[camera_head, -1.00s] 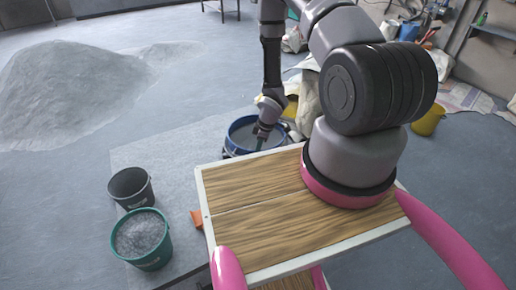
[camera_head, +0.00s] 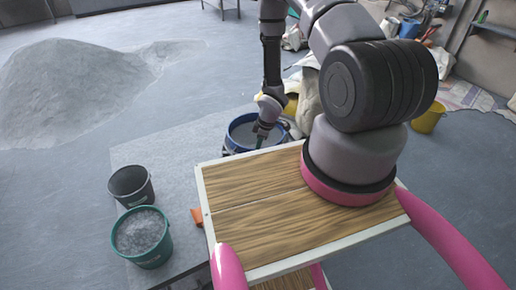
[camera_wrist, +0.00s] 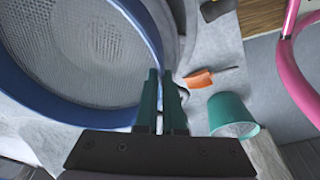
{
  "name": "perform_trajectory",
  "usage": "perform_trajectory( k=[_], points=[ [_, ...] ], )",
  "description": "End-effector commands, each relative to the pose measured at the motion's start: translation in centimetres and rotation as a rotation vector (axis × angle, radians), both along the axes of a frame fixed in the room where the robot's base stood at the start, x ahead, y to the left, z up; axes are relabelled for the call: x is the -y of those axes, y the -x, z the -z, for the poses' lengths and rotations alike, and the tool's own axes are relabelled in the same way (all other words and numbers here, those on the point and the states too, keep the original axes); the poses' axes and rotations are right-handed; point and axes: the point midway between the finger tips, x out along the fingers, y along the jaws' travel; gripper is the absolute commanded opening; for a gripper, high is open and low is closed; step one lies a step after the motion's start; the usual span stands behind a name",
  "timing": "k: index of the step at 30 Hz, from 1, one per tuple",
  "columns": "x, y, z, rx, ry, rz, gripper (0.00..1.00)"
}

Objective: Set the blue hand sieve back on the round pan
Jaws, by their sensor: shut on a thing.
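The blue hand sieve (camera_wrist: 88,108) fills the left of the wrist view, its round mesh (camera_wrist: 85,45) inside a blue rim. In the head view the sieve (camera_head: 233,124) is beyond the wooden deck, partly hidden by my arm. My gripper (camera_wrist: 160,78) has green fingers and is shut on the sieve's near rim; the head view also shows my gripper (camera_head: 262,132) there. A grey curved rim (camera_wrist: 173,25), seemingly the round pan, shows beside the sieve in the wrist view. Whether the sieve touches it, I cannot tell.
A teal bucket (camera_head: 143,257) of grey powder and a black bucket (camera_head: 129,178) stand at left. A large powder heap (camera_head: 70,90) is at back left; a yellow bucket (camera_head: 427,118) is at right.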

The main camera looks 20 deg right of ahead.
Motion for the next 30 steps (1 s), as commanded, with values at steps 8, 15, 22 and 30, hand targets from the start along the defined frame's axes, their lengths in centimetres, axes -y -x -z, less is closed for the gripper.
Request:
perform_trajectory(
  k=[8, 15, 22, 30],
  points=[
    [-0.01, -0.05, -0.83, 0.002, 0.000, -0.001, 0.00],
    [-0.02, -0.03, -0.88, 0.002, 0.000, -0.001, 0.00],
    [0.00, -0.03, -0.87, 0.001, 0.000, 0.000, 0.00],
    [-0.01, -0.01, -0.86, 0.002, 0.000, -0.001, 0.00]
  ],
)
